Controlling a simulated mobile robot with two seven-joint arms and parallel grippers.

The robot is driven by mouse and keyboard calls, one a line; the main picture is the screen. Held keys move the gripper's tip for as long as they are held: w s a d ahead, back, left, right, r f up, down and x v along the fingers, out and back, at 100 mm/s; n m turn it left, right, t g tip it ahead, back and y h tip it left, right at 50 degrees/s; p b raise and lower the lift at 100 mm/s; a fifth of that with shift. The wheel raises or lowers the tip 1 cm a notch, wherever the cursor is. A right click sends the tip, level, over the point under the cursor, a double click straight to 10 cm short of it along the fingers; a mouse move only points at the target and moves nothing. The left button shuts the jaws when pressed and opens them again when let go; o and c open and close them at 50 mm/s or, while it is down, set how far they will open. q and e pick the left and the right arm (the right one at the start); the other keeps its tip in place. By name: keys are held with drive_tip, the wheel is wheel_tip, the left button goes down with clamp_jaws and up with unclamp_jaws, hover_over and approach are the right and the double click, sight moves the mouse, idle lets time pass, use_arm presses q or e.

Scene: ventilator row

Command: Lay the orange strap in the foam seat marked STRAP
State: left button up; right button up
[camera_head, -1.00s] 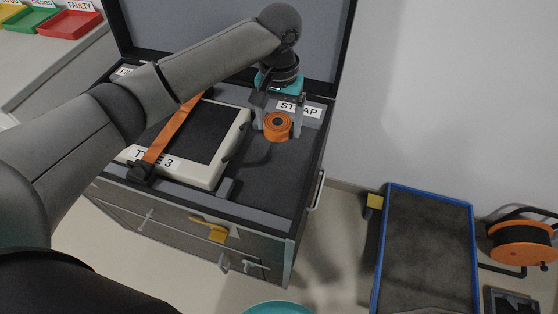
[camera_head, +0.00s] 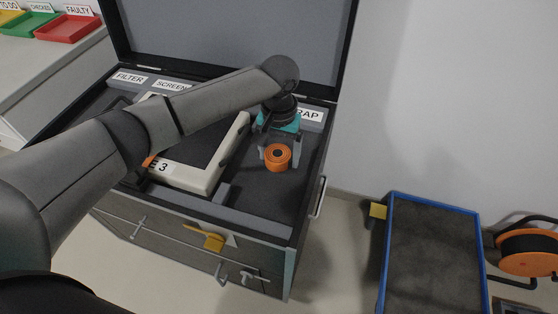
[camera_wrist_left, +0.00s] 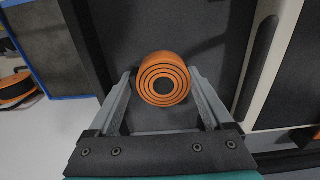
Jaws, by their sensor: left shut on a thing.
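The orange strap (camera_head: 277,157) is a rolled coil with a dark centre. My left gripper (camera_head: 276,150) is shut on it, with a finger on each side. The left wrist view shows the coil (camera_wrist_left: 163,79) end-on between the two grey fingers. The coil is over the dark foam seat (camera_head: 286,185) at the right end of the open case. I cannot tell whether it touches the foam floor. The STRAP label (camera_head: 311,114) behind it is partly hidden by my gripper. My right gripper is not in view.
A white-framed screen unit (camera_head: 215,165) lies in the seat to the left, close to my gripper. The raised lid (camera_head: 230,40) stands behind. A blue-edged tray (camera_head: 432,250) and an orange cable reel (camera_head: 528,252) are at the right.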

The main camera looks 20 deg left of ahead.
sight(279, 154)
use_arm(q)
drive_tip(key=shift+f+b, duration=0.4)
drive_tip(key=shift+f, duration=0.7)
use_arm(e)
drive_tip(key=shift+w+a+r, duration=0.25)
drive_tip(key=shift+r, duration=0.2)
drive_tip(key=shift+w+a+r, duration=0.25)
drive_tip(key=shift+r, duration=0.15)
use_arm(q)
drive_tip(key=shift+f, duration=0.1)
drive_tip(key=o, duration=1.2)
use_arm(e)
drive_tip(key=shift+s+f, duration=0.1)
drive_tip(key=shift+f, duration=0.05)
use_arm(q)
drive_tip(key=shift+r, duration=0.3)
drive_tip(key=shift+r+p, duration=0.3)
drive_tip(key=shift+r, duration=0.05)
wheel_tip(279, 154, up, 9)
drive_tip(key=p, duration=0.3)
drive_tip(key=shift+p, duration=0.4)
drive_tip(key=shift+r+p, duration=0.3)
drive_tip(key=shift+r, duration=0.7)
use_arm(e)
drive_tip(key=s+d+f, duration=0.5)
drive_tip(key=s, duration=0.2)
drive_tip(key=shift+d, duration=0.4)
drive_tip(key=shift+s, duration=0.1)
